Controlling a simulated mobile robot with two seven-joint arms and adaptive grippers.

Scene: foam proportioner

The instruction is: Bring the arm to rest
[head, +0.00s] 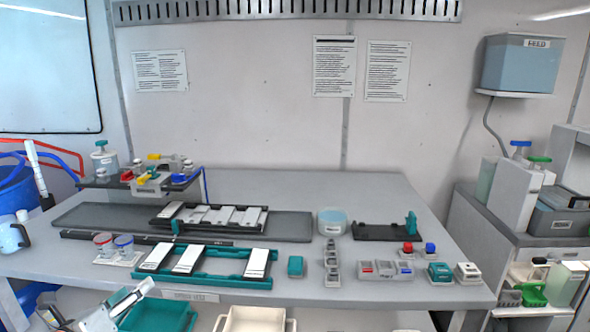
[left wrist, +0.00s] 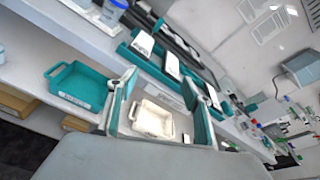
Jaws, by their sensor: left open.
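My left gripper (head: 125,303) is at the lower left of the head view, in front of the table's front edge. In the left wrist view its two fingers (left wrist: 160,88) stand wide apart with nothing held between them. A cream tray (left wrist: 153,121) shows beyond the gap, on a lower level and apart from the fingers. My right gripper is in neither view.
The table (head: 330,290) carries a teal rack (head: 205,280) with white strips, a grey tray (head: 85,216), two small jars and several small blocks. A teal bin (head: 172,317) and the cream tray (head: 255,320) sit below its front edge. A side cabinet (head: 500,230) stands at right.

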